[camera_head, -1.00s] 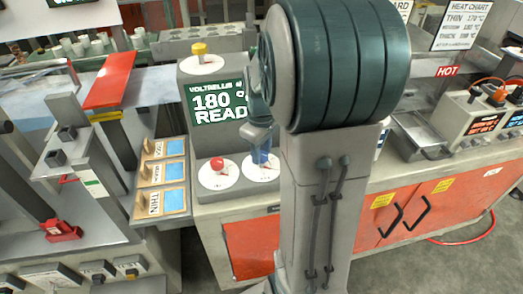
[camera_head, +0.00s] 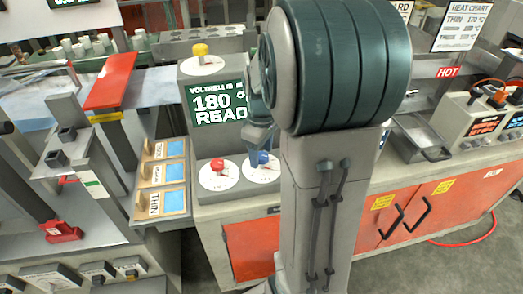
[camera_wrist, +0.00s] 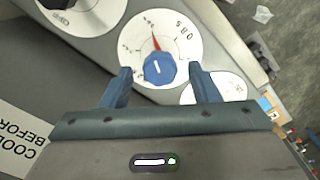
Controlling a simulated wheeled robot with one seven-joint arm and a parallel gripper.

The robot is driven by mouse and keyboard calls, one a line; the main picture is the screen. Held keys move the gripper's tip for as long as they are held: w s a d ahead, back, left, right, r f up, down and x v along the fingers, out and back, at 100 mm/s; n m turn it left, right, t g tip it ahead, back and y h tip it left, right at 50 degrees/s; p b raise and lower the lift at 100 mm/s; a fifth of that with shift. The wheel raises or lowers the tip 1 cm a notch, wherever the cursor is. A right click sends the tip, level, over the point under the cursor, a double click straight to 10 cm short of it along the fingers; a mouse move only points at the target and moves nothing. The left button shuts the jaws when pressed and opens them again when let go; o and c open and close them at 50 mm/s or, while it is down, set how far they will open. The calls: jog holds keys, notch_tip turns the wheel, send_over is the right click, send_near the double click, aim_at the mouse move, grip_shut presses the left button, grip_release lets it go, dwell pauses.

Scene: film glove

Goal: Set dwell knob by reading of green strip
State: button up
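The blue knob (camera_head: 263,158) sits on a white dial at the front right of the grey control box. In the wrist view the blue knob (camera_wrist: 159,68) lies between my gripper's two fingers (camera_wrist: 160,75), with clear space on both sides. The fingers are open. A red pointer (camera_wrist: 155,42) shows on the dial; the scale is too small to read surely. In the head view my gripper (camera_head: 260,137) is over the blue knob, partly hidden by my arm. A small strip with green and white parts (camera_head: 93,185) lies on the left machine; its reading is not legible.
A red knob (camera_head: 218,165) stands left of the blue one, and a yellow knob (camera_head: 200,50) on top. The display (camera_head: 218,103) reads 180 and READ, partly covered. Cards with blue film (camera_head: 174,173) lie left. A HOT sign (camera_head: 447,71) and metal tray (camera_head: 418,136) are right.

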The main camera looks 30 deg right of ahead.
aim_at(261, 155)
notch_tip(261, 155, up, 14)
dwell(0.6)
jog(key=shift+f, duration=0.1)
jog(key=s+a+f+m+t, duration=0.2)
jog(key=s+a+f+m, duration=0.4)
jog(key=s+a, duration=0.5)
notch_tip(261, 155, down, 2)
jog(key=shift+s+a+t, duration=0.4)
jog(key=shift+s, duration=0.3)
